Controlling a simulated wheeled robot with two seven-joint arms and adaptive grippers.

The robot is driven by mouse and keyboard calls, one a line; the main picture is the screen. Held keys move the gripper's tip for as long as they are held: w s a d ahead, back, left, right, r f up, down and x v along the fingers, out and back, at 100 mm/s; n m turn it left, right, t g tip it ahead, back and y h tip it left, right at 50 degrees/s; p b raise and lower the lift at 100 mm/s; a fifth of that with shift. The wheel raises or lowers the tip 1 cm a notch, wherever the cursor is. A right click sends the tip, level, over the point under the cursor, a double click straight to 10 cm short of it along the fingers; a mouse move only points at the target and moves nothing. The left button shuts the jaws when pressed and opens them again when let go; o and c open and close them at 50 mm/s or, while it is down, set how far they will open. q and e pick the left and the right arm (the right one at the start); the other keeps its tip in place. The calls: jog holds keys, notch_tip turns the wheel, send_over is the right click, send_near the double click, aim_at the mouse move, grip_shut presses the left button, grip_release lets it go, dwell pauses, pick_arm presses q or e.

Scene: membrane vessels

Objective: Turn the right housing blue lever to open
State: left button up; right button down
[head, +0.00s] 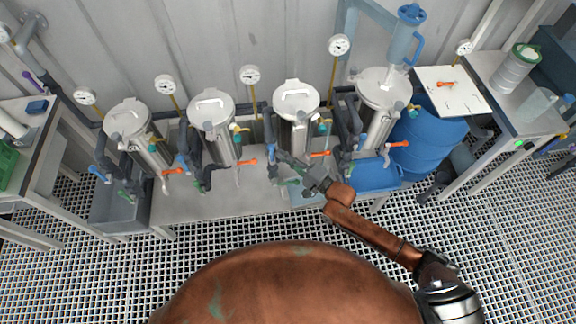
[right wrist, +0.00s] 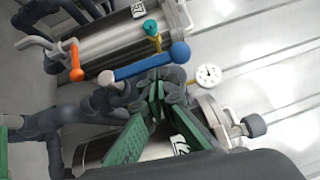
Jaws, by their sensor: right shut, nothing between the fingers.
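The right housing (head: 380,95) is a steel vessel at the right end of the row, with a clear blue-topped container above it. A small blue lever (head: 361,141) shows at its lower left. My right gripper (head: 287,166) is in front of the third housing (head: 297,108), left of the right housing. In the right wrist view, its green-padded fingers (right wrist: 157,92) are shut and empty. A blue lever with a ball end (right wrist: 150,63) lies just beyond the fingertips; contact is unclear. I cannot tell for certain which housing this lever belongs to. My left gripper is not in view.
Orange levers (head: 320,154) and dark pipes crowd the fronts of the housings. A blue barrel (head: 428,140) stands right of the row. Pressure gauges (head: 340,45) rise behind. An orange lever (right wrist: 75,62) is close to the blue one in the right wrist view.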

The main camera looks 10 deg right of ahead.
jog(key=w+d+r+v, duration=0.1)
jog(key=w+v, duration=0.1)
jog(key=v, duration=1)
jog(key=shift+s+d, duration=0.3)
jog(key=shift+d, duration=0.35)
